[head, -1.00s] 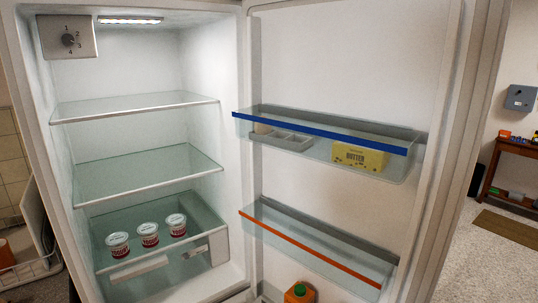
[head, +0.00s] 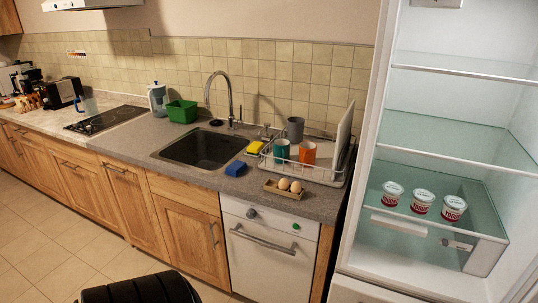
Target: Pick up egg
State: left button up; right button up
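Two pale brown eggs, one on the left (head: 284,184) and one on the right (head: 296,187), sit side by side in a small tan egg tray (head: 285,194). The tray lies on the grey countertop near its front edge, in front of the dish rack and above the white dishwasher. Whether the tray holds more eggs is hard to tell. Neither of my grippers is in view.
A dish rack (head: 318,175) with orange and teal mugs stands just behind the tray. A blue sponge (head: 236,168) lies to the left, near the sink (head: 203,149). The open fridge with yogurt cups (head: 423,202) is at the right. Tiled floor (head: 50,245) is clear at left.

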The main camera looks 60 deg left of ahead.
aim_at(284, 184)
jog(key=u, duration=1.65)
jog(key=i+j+z, duration=0.15)
jog(key=z, duration=0.2)
jog(key=i+j+z, duration=0.15)
jog(key=j+z, duration=0.15)
jog(key=i+j+z, duration=0.1)
jog(key=j+z, duration=0.25)
jog(key=l, duration=0.05)
